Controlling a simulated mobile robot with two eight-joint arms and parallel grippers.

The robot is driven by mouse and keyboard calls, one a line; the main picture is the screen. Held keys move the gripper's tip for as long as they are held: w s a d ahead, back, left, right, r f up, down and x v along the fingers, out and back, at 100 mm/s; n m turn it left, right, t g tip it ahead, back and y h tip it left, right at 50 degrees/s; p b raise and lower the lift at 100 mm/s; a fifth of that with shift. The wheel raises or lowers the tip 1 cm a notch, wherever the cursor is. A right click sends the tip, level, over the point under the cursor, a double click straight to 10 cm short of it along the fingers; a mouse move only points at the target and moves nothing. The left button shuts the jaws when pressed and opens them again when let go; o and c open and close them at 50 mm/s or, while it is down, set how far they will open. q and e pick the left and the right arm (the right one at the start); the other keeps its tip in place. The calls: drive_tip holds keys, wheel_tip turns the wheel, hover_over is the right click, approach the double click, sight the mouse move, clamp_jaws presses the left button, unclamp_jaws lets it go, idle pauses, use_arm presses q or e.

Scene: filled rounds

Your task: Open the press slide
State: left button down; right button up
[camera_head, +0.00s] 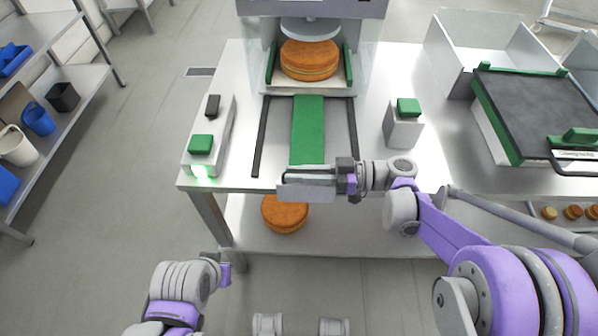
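The press (363,48) stands at the back of the steel table. Its slide carries a browned round (310,62) on a pale plate between green side bars, beneath the round press head (310,29). A green strip (308,128) runs from the slide toward the table's front edge, between two dark rails. My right gripper (290,182) is at the front end of this strip, over the table edge. Its fingers overlap the strip's end in view, and I cannot tell whether they hold it. My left gripper (224,273) is low at the left, off the table, its fingers not clear.
A box with a green button and a lit green lamp (201,143) stands left of the rails; another green-button block (403,124) stands right. A dark-topped griddle (540,105) is farther right. Another round (284,213) lies on the lower shelf. Shelves with bins stand left.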

clamp_jaws()
idle(1.0)
use_arm(q)
drive_tip(key=shift+s+d, duration=0.1)
drive_tip(key=shift+d, duration=0.05)
use_arm(e)
drive_tip(key=shift+s, duration=0.15)
